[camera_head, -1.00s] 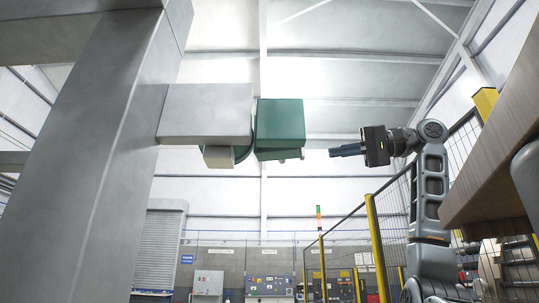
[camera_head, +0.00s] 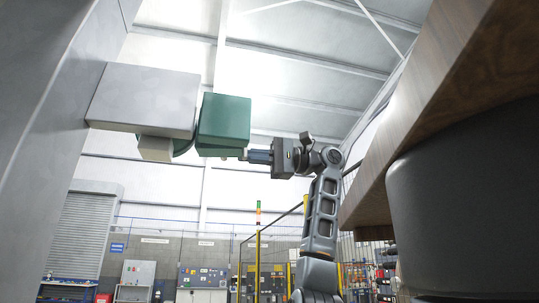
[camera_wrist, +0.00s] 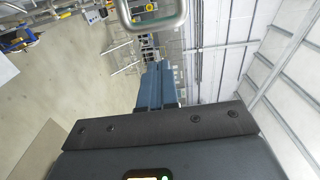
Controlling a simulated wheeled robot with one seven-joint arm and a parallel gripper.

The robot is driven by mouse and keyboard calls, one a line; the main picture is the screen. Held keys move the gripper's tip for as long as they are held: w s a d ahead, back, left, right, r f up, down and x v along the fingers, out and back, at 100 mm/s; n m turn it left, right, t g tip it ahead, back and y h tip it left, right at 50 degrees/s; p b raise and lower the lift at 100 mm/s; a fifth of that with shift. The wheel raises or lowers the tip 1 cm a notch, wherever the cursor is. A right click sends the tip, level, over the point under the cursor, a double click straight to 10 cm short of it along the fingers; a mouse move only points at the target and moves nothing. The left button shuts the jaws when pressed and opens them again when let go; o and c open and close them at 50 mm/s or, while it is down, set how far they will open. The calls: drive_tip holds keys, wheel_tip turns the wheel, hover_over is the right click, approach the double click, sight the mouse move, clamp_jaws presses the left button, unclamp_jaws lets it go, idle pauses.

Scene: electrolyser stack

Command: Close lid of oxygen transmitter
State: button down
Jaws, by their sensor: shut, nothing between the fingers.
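The oxygen transmitter appears to be the green boxy housing (camera_head: 223,122) in the head view, fixed at the right end of a grey block (camera_head: 145,98). I cannot make out which part is its lid, or whether the lid is open. My gripper (camera_head: 250,156) is just right of the housing's lower right corner, fingers pointing left at it. Whether they touch is unclear. In the wrist view, the blue fingers (camera_wrist: 157,82) are together and empty. A bent metal bar (camera_wrist: 152,22) crosses the top of that view, beyond the fingertips.
A large grey column (camera_head: 50,130) stands at left. A wooden slab (camera_head: 430,95) above a dark rounded body (camera_head: 470,190) fills the right side, close to my arm. A yellow-posted mesh fence (camera_head: 258,262) stands behind. Open air lies below the housing.

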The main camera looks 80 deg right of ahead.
drive_tip(key=shift+w+a, duration=0.3)
drive_tip(key=shift+a, duration=0.55)
drive_tip(key=shift+w+a, duration=0.3)
drive_tip(key=shift+a, duration=0.5)
drive_tip(key=shift+w+a, duration=0.25)
drive_tip(key=shift+w, duration=0.4)
